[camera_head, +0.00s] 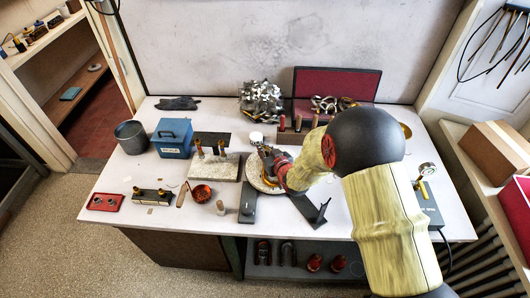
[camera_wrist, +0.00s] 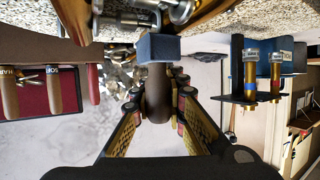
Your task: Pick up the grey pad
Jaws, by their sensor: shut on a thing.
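My gripper (camera_wrist: 157,105) shows in the wrist view with one finger on each side of a dark brown handle (camera_wrist: 154,88). A small blue-grey block, which I take for the grey pad (camera_wrist: 158,47), sits at the handle's far end. The fingers are closed in on the handle; their exact contact is partly hidden. In the head view my gripper (camera_head: 266,154) is over the middle of the table, above a round pale plate (camera_head: 254,176). The pad cannot be made out clearly there.
A speckled stone block (camera_head: 216,166) and a blue box (camera_head: 172,138) stand left of my gripper. A rack of handled tools (camera_head: 298,136) and a pile of metal parts (camera_head: 261,98) are behind. Dark metal stands (camera_head: 248,204) lie in front. The table's front left has small items.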

